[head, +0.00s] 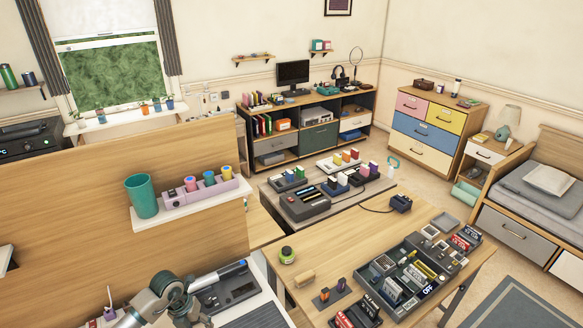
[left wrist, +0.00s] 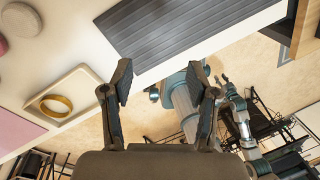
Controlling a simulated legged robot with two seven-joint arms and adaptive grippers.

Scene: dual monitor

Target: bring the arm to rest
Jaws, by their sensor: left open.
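My left arm (head: 168,298) shows at the bottom left of the head view, beside the white counter with the dark tray. I cannot make out its gripper clearly there. In the left wrist view my left gripper (left wrist: 160,82) is open, its two dark fingers wide apart with nothing between them. Beyond the fingers are the edge of a white surface, the floor and other parts of my own body. My right gripper cannot be made out in either view.
In the head view a wooden table (head: 335,245) with organisers stands at right, and a wooden panel (head: 70,210) rises at left.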

